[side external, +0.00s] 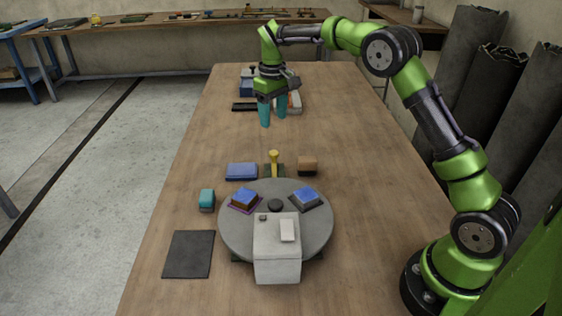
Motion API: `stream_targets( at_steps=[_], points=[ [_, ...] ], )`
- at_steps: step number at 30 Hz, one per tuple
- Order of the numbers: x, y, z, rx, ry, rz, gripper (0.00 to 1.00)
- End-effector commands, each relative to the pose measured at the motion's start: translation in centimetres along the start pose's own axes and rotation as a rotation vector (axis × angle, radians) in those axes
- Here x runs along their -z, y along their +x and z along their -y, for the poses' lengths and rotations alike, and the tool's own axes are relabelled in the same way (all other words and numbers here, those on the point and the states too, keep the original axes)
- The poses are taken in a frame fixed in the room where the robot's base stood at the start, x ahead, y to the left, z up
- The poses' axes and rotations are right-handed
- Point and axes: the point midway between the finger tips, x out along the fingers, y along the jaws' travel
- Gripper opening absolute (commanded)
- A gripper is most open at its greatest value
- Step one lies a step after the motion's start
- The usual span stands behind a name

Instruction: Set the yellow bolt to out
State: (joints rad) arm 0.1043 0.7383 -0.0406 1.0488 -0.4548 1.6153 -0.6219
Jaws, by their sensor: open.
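The yellow bolt (274,157) stands behind the round grey turntable, at its far edge. Its knobbed end points up, and a dark green base (268,171) shows around its foot. Whether the bolt is in or out cannot be told from this view. My gripper (274,117) is open and empty, with its teal fingers pointing down. It hangs above the table, beyond the bolt in the picture and apart from it.
The turntable (234,233) carries two blue-topped blocks (244,197) (305,196) and a pale grey box (277,268). The table's right side is clear.

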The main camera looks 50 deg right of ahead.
Motion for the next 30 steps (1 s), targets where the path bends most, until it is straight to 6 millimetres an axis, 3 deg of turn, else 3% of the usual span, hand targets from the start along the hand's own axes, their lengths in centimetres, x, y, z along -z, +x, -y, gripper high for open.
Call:
stream_targets(
  at_steps=[6, 12, 25, 28, 30],
  points=[
    [0.1, -4.2, 0.0, -0.001, 0.001, -0.002, 0.57],
    [0.0, -5.8, 0.0, -0.001, -0.001, -0.001, 0.57],
    [0.3, -5.9, -0.2, -0.011, 0.025, -0.015, 0.57],
    [0.0, -3.9, -0.3, -0.010, 0.067, -0.009, 0.57],
    [-0.9, -3.7, 0.1, -0.002, 0.097, -0.024, 0.57]
  ],
)
